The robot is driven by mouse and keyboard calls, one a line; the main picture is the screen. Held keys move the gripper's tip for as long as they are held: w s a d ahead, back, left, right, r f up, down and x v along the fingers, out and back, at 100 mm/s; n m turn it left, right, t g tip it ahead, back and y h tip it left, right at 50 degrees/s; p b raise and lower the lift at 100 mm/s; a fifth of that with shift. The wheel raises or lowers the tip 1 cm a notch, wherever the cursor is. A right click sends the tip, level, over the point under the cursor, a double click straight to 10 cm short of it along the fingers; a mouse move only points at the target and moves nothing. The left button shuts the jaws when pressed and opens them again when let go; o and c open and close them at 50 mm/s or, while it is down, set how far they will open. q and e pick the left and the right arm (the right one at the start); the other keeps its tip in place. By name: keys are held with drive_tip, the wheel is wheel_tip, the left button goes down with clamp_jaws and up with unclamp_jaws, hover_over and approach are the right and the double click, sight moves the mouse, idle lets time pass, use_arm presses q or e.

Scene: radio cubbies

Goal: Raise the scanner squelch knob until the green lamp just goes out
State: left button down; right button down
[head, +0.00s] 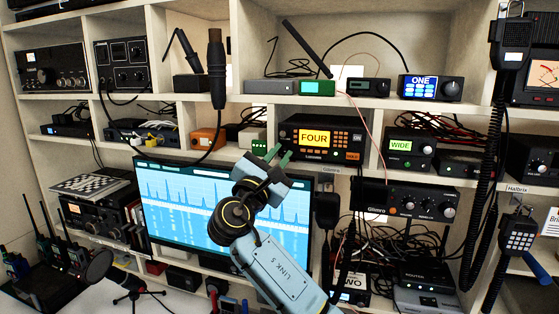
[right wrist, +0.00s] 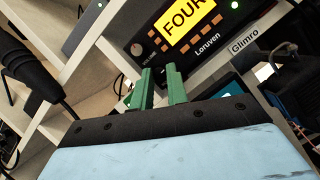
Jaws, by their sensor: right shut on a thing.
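The scanner (head: 300,122) is a black Loruven unit with an orange display reading FOUR, on the middle shelf. It also shows in the right wrist view (right wrist: 205,48). My right gripper (head: 279,152) is at its lower left front. In the right wrist view its green fingers (right wrist: 159,70) reach the panel's lower edge, shut on what appears to be the squelch knob, which the fingertips hide. Another dark knob (right wrist: 137,48) shows just above them. My left gripper is not in view.
A monitor (head: 165,185) with a blue spectrum stands below, behind my arm. A small pale box (head: 252,136) with green lights sits just left of the scanner. A black microphone (head: 216,75) hangs at upper left. A WIDE radio (head: 408,146) stands to the right.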

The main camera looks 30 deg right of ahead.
drive_tip(key=m+g+b, duration=0.1)
drive_tip(key=m+g, duration=0.1)
drive_tip(key=m, duration=0.2)
drive_tip(key=shift+w+a, duration=0.1)
drive_tip(key=shift+r+m+g+b, duration=0.1)
drive_tip(key=shift+m+g+b, duration=0.6)
drive_tip(key=shift+m, duration=1.6)
drive_tip(key=shift+g, duration=0.3)
drive_tip(key=c, duration=1.4)
unclamp_jaws()
drive_tip(key=shift+r, duration=0.1)
